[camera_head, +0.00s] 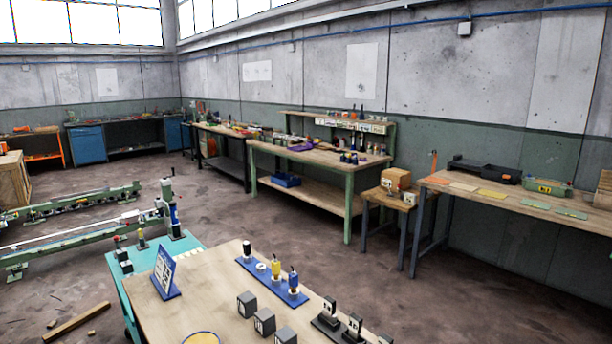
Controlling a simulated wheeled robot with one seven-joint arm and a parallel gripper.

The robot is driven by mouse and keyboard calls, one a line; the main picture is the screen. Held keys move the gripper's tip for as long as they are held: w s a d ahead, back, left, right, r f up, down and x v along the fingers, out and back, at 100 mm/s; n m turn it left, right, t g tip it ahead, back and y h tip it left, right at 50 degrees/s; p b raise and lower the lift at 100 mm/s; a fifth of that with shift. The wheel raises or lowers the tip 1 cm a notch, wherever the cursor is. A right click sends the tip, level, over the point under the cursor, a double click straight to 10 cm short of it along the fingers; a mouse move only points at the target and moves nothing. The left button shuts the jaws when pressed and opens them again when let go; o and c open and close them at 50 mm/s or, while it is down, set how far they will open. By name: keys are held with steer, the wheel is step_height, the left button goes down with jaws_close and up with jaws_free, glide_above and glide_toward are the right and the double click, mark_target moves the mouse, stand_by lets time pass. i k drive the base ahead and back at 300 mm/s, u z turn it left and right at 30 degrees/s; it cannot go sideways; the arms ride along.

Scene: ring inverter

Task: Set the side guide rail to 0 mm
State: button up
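A long green machine with rails lies at the left. Its rear green beam (75,199) and front green beam (85,244) run side by side with a gap between them. A thin white rail (62,236) runs along the front beam. An upright post with a blue part (174,215) stands at the right end. I cannot tell which piece is the side guide rail, and no scale or millimetre reading is legible. My gripper is not in view.
A wooden-topped table (215,293) in front holds a blue sign (165,272), a blue tray (272,280) with small parts and several dark blocks. Timber (78,322) lies on the floor at lower left. Benches line the walls. The middle floor is clear.

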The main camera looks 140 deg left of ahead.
mark_target(64, 198)
steer(key=i, duration=0.55)
steer(key=u, duration=3.55)
steer(key=i, duration=4.5)
steer(key=u, duration=2.35)
steer(key=i, duration=3.4)
